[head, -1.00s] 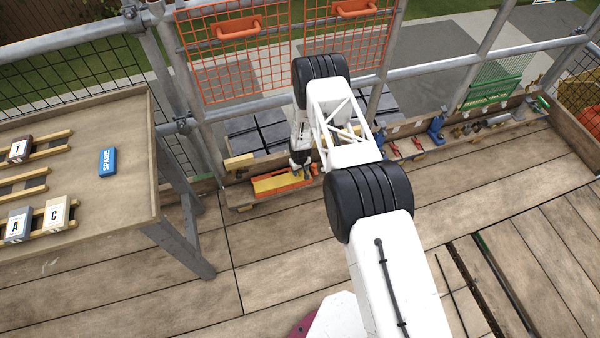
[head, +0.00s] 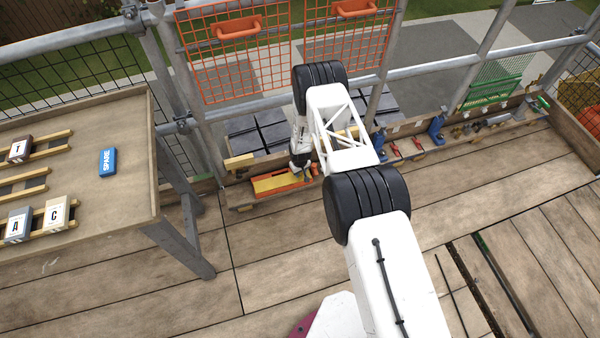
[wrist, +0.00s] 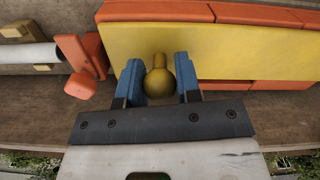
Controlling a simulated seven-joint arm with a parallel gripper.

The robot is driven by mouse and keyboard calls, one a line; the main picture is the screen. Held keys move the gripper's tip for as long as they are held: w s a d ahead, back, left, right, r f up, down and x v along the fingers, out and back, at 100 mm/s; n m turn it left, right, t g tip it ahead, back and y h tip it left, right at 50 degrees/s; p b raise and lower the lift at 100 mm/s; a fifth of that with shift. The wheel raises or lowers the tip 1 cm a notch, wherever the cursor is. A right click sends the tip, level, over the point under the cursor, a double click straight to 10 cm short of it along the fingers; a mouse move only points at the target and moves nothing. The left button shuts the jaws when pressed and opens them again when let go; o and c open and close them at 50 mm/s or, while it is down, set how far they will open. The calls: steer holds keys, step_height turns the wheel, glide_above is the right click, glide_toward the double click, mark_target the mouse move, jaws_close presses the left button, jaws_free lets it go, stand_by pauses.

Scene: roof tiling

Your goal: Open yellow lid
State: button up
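The yellow lid (wrist: 240,50) lies flat over an orange box (wrist: 160,12) in the wrist view; in the head view the lid (head: 272,184) sits in the long wooden tray beyond the deck. A round brass-yellow knob (wrist: 160,82) stands at the lid's near edge. My gripper (wrist: 160,80) has its two blue fingers on either side of the knob, with a small gap visible on each side, so it is open around it. In the head view my gripper (head: 301,170) is at the right end of the lid, small and partly hidden by my arm.
An orange clamp-like part (wrist: 82,62) and a pale pipe (wrist: 28,54) lie left of the box in the wrist view. The wooden tray holds other tools to the right, including blue stands (head: 436,128). A table (head: 120,210) with lettered blocks stands at left.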

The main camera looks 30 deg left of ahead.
jaws_close()
steer(key=shift+r, duration=0.3)
steer(key=shift+s+a+r+t+h, duration=0.15)
steer(key=shift+r+t+h, duration=0.1)
steer(key=shift+r, duration=0.35)
steer(key=shift+s+a+r+t+h, duration=0.1)
steer(key=shift+r+t+h, duration=0.1)
steer(key=shift+r, duration=0.45)
steer(key=shift+s+a+r+t+h, duration=0.15)
steer(key=shift+r+t+h, duration=0.1)
steer(key=shift+r, duration=0.35)
steer(key=s+a+r+t+h, duration=0.3)
steer(key=s+a+r, duration=0.1)
steer(key=r, duration=0.3)
steer(key=s+a+r+t+h, duration=0.3)
steer(key=s+a+r, duration=0.1)
steer(key=r, duration=0.3)
steer(key=s+a+r+t+h, duration=0.3)
steer(key=s+a+t+h, duration=0.2)
steer(key=s+a, duration=0.6)
steer(key=shift+s+a+t+h, duration=0.3)
steer(key=shift+a, duration=0.1)
